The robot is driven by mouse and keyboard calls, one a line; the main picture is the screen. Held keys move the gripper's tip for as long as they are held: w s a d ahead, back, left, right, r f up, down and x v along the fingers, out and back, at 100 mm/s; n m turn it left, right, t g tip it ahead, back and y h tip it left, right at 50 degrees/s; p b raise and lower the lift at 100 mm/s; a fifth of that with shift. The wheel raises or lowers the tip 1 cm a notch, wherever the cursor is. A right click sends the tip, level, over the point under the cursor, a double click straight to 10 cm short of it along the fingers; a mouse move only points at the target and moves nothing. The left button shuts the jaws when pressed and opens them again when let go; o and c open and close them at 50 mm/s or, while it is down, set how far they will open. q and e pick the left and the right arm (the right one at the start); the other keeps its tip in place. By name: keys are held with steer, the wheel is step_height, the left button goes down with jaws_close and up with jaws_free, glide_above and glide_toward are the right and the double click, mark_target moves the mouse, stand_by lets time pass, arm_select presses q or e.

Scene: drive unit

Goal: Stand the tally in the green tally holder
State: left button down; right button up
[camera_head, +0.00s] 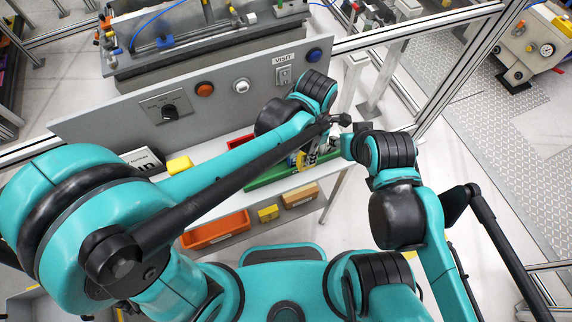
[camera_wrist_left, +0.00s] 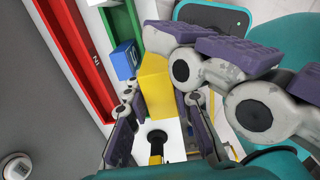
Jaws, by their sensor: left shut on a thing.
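A yellow block (camera_wrist_left: 155,85), which I take to be the tally, is between the fingers of my left gripper (camera_wrist_left: 160,125) in the left wrist view. The left gripper is shut on it. The green holder (camera_wrist_left: 119,22) runs beside it, and a blue block (camera_wrist_left: 123,60) is at the holder, close to the yellow one. In the head view the green holder (camera_head: 262,183) lies on the bench below my left gripper (camera_head: 305,158). My right gripper (camera_head: 346,148) is close beside the left one. Its fingers overlap the yellow block in the wrist view, and their opening is unclear.
A red holder (camera_wrist_left: 80,55) lies parallel to the green one. A grey panel with buttons (camera_head: 205,88) stands behind the bench. A yellow block (camera_head: 179,165) sits at the bench's left. An orange bin (camera_head: 215,230) is below. My two arms are close together.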

arm_select(q)
steer(key=shift+w+a+f+b, duration=0.45)
steer(key=shift+w+a+f, duration=0.1)
steer(key=shift+a+f, duration=1.3)
steer(key=shift+w+a+f+b, duration=0.45)
steer(key=shift+w+a+f, duration=0.15)
steer(key=shift+a+f, duration=1.15)
steer(key=shift+w+a+f+b, duration=0.45)
steer(key=shift+w+a+f, duration=0.1)
steer(key=shift+a+f, duration=1.3)
steer(key=shift+d, duration=0.1)
steer(key=shift+f, duration=0.15)
steer(key=c, duration=1.3)
jaws_free()
